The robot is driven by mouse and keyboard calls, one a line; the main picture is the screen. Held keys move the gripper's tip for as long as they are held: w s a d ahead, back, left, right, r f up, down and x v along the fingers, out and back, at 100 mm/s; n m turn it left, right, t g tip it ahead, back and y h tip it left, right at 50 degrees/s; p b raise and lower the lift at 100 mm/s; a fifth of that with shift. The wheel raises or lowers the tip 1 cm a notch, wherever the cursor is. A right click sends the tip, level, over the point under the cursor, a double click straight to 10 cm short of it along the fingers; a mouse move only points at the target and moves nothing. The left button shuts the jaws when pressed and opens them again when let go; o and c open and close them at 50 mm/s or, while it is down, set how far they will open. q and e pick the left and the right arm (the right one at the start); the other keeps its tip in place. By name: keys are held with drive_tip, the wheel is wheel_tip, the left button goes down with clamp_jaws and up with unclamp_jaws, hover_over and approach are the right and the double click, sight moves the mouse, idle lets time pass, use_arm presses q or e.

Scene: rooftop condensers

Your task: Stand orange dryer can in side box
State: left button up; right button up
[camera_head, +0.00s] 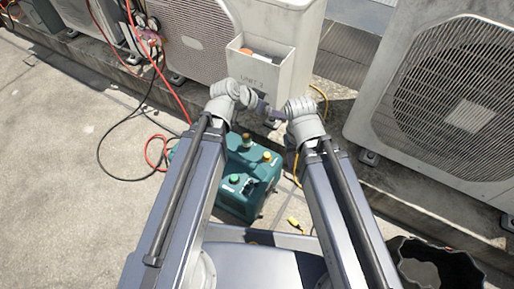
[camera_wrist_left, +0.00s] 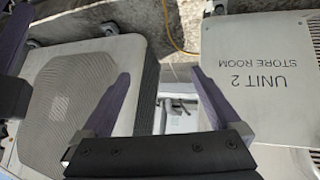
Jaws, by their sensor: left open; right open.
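The side box (camera_head: 262,72) is a pale open-topped box marked "UNIT", on the front of the middle condenser's casing in the head view. An orange piece (camera_head: 246,51), perhaps the dryer can, shows inside at its left end; its lower part is hidden, and I cannot tell whether it stands or leans. My left gripper (camera_wrist_left: 160,73) is open and empty in the left wrist view.
A green machine (camera_head: 238,190) with several coloured caps stands on the ground under my arms. Red and black hoses (camera_head: 100,150) lie to its left. A large condenser (camera_head: 450,105) stands at right, a black bucket (camera_head: 438,265) at lower right. The concrete at left is mostly clear.

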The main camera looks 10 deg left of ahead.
use_arm(q)
drive_tip(key=s+a+f+n+g+y, duration=0.1)
drive_tip(key=s+f+g+y, duration=0.1)
drive_tip(key=s, duration=0.5)
drive_tip(key=s+a+f+n+g+y, duration=0.1)
drive_tip(key=s+f+g+y, duration=0.2)
drive_tip(key=s, duration=0.4)
drive_tip(key=g+y, duration=0.1)
drive_tip(key=y, duration=0.1)
drive_tip(key=shift+f+y, duration=0.3)
drive_tip(key=shift+f, duration=0.05)
